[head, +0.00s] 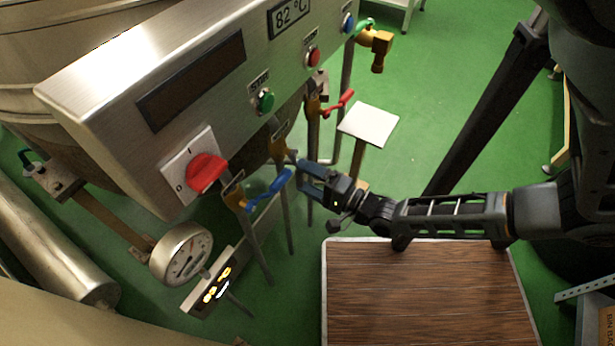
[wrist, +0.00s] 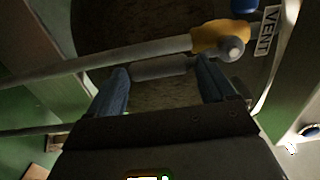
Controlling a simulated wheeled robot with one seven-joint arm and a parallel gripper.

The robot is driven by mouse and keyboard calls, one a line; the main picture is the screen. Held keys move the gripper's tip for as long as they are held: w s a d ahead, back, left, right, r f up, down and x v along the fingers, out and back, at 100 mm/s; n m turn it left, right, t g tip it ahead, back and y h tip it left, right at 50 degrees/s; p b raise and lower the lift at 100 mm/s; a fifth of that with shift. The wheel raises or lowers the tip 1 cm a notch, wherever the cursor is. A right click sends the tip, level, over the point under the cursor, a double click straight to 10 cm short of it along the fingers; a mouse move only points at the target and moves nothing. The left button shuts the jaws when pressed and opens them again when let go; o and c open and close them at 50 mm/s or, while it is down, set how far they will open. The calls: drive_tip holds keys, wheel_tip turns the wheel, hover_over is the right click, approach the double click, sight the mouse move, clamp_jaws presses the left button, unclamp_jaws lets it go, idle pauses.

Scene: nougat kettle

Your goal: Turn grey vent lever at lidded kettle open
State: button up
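In the wrist view a grey lever (wrist: 160,68) lies crosswise between my fingertips, below a brass valve body (wrist: 218,37) with a grey rounded knob. A VENT label (wrist: 267,31) is to the right of the valve. My gripper (wrist: 165,80) has its two blue-grey fingers well apart, one at each end of the lever; I cannot tell whether they touch it. In the head view my gripper (head: 303,168) is beneath the control box, close to a brass valve (head: 280,142); the grey lever cannot be made out there. The steel kettle (head: 60,40) stands upper left.
A blue lever (head: 268,188) hangs left of my gripper and a red lever (head: 338,102) is above right. A control box (head: 200,90) with a red knob overhangs. A gauge (head: 181,253), a white-topped post (head: 369,124) and a wooden platform (head: 425,290) are nearby.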

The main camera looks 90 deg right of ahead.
drive_tip(key=v, duration=0.7)
drive_tip(key=shift+s+a, duration=0.2)
drive_tip(key=shift+s, duration=0.15)
drive_tip(key=shift+r, duration=0.1)
idle(0.4)
drive_tip(key=w+a+r+n+y+p, duration=0.2)
drive_tip(key=w+a+r+n+y, duration=0.1)
drive_tip(key=a+r+n, duration=0.6)
drive_tip(key=w+a+r+n+y+p, duration=0.3)
drive_tip(key=a+r+n+y, duration=0.3)
drive_tip(key=a+r+n, duration=0.4)
wheel_tip(320, 180, up, 9)
drive_tip(key=n, duration=0.5)
drive_tip(key=shift+a+f+g, duration=0.25)
drive_tip(key=shift+g, duration=0.15)
drive_tip(key=shift+f, duration=0.15)
